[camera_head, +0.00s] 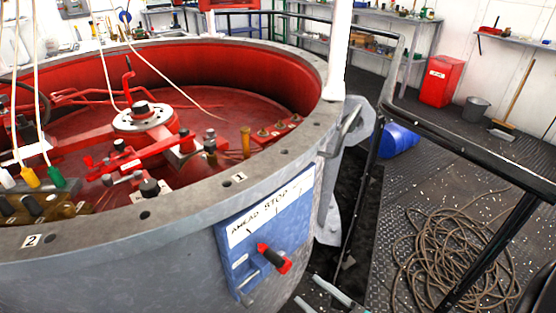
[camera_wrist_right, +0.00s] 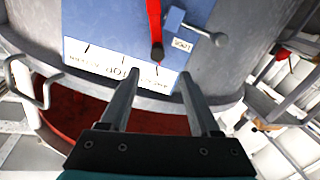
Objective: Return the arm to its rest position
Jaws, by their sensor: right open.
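My right gripper (camera_head: 322,298) shows only in part at the bottom edge of the head view, below and to the right of the blue panel (camera_head: 235,265). In the right wrist view its two fingers (camera_wrist_right: 160,80) are spread apart, with nothing between them. The same panel (camera_wrist_right: 95,25) lies beyond the fingertips there, with its red lever (camera_wrist_right: 154,25) above the gap. The lever (camera_head: 274,259) has a red and black handle in the head view and stands apart from the fingers. My left gripper is not in view.
A large grey round drum (camera_head: 150,235) with a red interior fills the left. A black railing (camera_head: 460,155) runs along the right.

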